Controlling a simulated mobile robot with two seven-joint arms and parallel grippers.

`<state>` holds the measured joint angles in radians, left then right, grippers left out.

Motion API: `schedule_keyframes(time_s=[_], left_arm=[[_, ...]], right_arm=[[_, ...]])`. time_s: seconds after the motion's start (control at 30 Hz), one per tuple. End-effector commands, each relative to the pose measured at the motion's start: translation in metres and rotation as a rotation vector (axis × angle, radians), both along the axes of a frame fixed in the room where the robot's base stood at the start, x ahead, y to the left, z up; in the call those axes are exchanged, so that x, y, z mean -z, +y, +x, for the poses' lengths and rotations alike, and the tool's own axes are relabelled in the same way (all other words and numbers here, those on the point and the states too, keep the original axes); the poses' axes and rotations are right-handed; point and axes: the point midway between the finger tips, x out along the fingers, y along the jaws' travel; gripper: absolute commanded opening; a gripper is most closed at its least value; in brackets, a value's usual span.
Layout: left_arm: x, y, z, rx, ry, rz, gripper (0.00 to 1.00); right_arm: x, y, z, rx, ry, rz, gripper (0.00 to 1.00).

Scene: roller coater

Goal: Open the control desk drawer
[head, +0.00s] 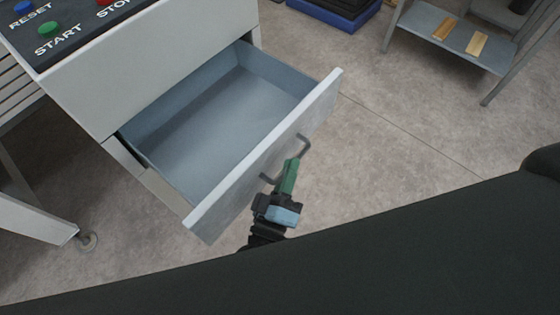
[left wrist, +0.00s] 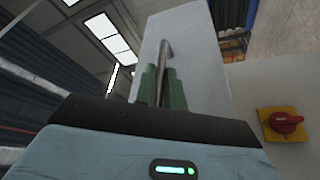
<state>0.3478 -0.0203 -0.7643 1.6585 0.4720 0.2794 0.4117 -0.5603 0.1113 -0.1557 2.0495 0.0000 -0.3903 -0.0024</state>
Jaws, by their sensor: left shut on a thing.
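The control desk drawer (head: 215,120) stands pulled well out of the desk (head: 150,60), and its empty grey-blue inside shows. Its pale front panel (head: 235,188) carries a dark bar handle (head: 303,145). My left gripper (head: 289,175) is at the handle, its green fingers shut on the bar. In the left wrist view the green fingers (left wrist: 161,88) close around the handle (left wrist: 164,58) in front of the pale drawer front (left wrist: 195,50). My right gripper is not in view.
The desk top has a green START button (head: 48,28), a blue RESET button (head: 23,7) and a red STOP button. A grey shelf stand (head: 440,25) with wooden blocks is at the upper right. Open floor (head: 400,130) lies between. A red switch (left wrist: 286,122) shows in the left wrist view.

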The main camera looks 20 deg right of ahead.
Motion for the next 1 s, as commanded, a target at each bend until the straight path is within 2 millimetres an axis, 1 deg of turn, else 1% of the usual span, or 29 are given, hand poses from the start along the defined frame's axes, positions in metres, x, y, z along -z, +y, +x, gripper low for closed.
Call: schedule_keyframes(time_s=[0.3,0.33,0.47,0.77,0.87,1.0], left_arm=[[0.0,0.0,0.0,-0.001,-0.001,0.0,0.0],[0.0,0.0,0.0,-0.001,-0.001,0.0,0.15],[0.0,0.0,0.0,-0.001,-0.001,0.0,0.32],[0.0,0.001,-0.001,0.0,-0.001,0.001,0.33],[0.003,0.004,-0.007,0.0,0.002,0.001,0.33],[0.008,0.015,-0.023,-0.001,0.003,0.002,0.33]], right_arm=[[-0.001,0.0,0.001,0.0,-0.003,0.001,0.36],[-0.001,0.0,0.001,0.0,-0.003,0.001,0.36],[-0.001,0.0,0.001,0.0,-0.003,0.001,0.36],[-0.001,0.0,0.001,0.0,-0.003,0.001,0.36],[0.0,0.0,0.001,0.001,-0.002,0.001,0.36],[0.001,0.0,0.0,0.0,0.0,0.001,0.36]])
